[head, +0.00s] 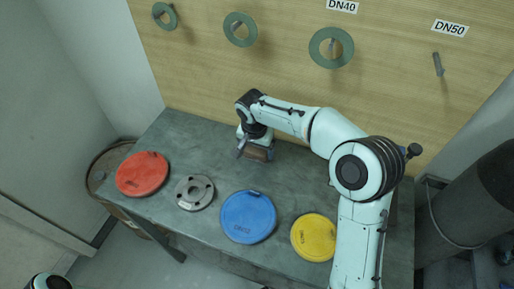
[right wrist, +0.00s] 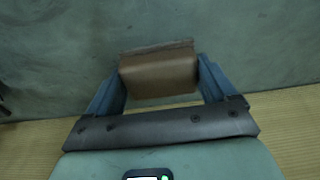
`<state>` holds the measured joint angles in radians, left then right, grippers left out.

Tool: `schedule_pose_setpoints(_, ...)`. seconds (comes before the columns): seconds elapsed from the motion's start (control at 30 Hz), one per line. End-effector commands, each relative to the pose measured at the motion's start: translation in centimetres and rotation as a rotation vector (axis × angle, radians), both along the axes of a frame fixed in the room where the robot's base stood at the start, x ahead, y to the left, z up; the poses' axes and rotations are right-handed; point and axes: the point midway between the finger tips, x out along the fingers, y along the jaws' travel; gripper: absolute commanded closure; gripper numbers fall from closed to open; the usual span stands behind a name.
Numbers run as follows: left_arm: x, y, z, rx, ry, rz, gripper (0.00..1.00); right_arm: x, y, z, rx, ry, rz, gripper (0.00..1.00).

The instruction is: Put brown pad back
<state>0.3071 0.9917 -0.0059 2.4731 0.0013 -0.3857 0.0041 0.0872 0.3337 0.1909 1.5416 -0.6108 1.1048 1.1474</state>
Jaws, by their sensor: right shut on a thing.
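The brown pad (head: 257,154) is a small brown block at the back middle of the bench, below the wooden panel. In the right wrist view the brown pad (right wrist: 158,76) sits between the two blue fingers, with a greyish strip along its far edge. My right gripper (head: 256,150) points down at the bench and is shut on the pad; its fingers also show in the right wrist view (right wrist: 160,84). I cannot tell whether the pad touches the bench. My left gripper is not in view.
On the grey-green bench (head: 290,172) lie a red disc (head: 142,173), a grey flange (head: 194,192), a blue disc (head: 248,217) and a yellow disc (head: 314,237). Green rings, one being (head: 331,47), hang on the wooden panel (head: 230,75). A dark cylinder (head: 470,215) stands right.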

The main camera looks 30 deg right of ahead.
Motion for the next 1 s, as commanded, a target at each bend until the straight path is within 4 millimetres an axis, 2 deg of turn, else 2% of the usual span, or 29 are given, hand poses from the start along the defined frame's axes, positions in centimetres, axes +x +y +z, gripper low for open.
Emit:
schedule_pose_setpoints(0.07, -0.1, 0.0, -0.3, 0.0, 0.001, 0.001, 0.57, 0.0, 0.0, -0.3, 0.0, 0.0, 0.0, 0.39)
schedule_pose_setpoints(0.1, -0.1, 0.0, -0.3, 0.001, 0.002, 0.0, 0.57, 0.0, 0.0, -0.4, 0.0, 0.0, 0.0, 0.12)
schedule_pose_setpoints(0.13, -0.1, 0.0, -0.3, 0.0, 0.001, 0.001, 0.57, 0.0, 0.0, -0.3, 0.0, 0.0, 0.0, 0.02)
schedule_pose_setpoints(0.17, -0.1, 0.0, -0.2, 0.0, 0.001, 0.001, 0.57, 0.0, 0.0, -0.3, 0.0, 0.0, 0.0, 0.0)
schedule_pose_setpoints(0.4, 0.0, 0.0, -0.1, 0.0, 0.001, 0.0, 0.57, 0.0, 0.0, -0.2, 0.0, 0.0, 0.0, 0.0)
schedule_pose_setpoints(0.53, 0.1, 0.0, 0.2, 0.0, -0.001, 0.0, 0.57, 0.0, 0.1, 1.0, 0.0, -0.003, 0.0, 0.0)
schedule_pose_setpoints(1.0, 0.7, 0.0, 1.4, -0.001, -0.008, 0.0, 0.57, -0.9, 1.2, 10.2, 0.0, -0.003, 0.0, 0.0)
